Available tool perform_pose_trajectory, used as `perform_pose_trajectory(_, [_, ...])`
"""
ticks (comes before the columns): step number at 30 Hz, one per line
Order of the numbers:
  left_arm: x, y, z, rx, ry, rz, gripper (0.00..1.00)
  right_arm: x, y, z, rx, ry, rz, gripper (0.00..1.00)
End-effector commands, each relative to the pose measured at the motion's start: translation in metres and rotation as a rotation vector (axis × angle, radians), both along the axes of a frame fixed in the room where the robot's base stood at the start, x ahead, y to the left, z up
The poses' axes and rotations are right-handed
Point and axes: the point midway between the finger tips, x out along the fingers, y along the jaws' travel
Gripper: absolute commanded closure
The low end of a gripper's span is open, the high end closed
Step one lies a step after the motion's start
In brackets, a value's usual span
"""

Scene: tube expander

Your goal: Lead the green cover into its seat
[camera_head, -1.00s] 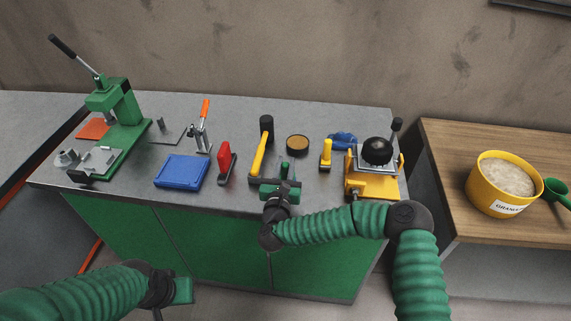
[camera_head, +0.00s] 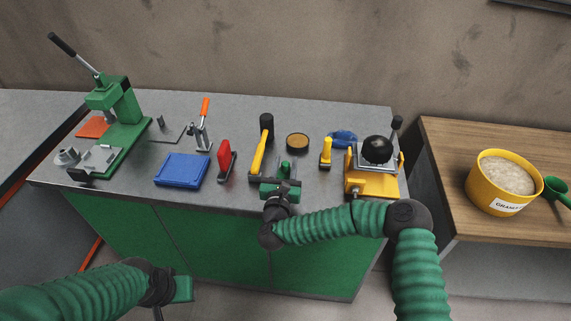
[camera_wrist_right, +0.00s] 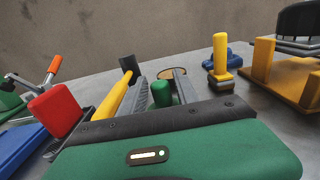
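An upright green piece (camera_head: 284,168), which may be the green cover or its grip, stands at the bench's front edge, right of the yellow-handled hammer. In the right wrist view the green piece (camera_wrist_right: 162,94) has a rounded top and stands between my fingers. My right gripper (camera_head: 286,173) is low at the bench front, with a grey finger on each side of the piece. I cannot tell whether the fingers touch it. My palm hides its foot, and I cannot make out its seat. My left gripper (camera_head: 181,289) hangs in front of the bench, away from the tools; its fingers are unclear.
The yellow-handled hammer (camera_head: 260,152) and a red-handled tool (camera_head: 225,158) lie left of my right gripper. A round tin (camera_head: 297,141), a yellow-handled stamp (camera_head: 326,151) and a yellow fixture (camera_head: 371,183) stand to its right. A blue tray (camera_head: 181,170) and green press (camera_head: 122,112) are farther left.

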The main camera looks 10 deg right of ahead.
Motion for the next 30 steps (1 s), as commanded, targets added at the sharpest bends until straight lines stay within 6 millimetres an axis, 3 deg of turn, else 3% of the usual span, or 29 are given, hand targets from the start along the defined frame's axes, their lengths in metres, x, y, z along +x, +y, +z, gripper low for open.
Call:
perform_pose_trajectory(11, [0.0,0.0,0.0,0.0,0.0,0.0,0.64,-0.001,0.0,0.0,0.0,0.0,0.0,0.64])
perform_pose_trajectory(30, [0.0,0.0,0.002,0.0,0.0,0.0,0.64,-0.019,0.006,0.0,0.0,0.0,0.001,0.64])
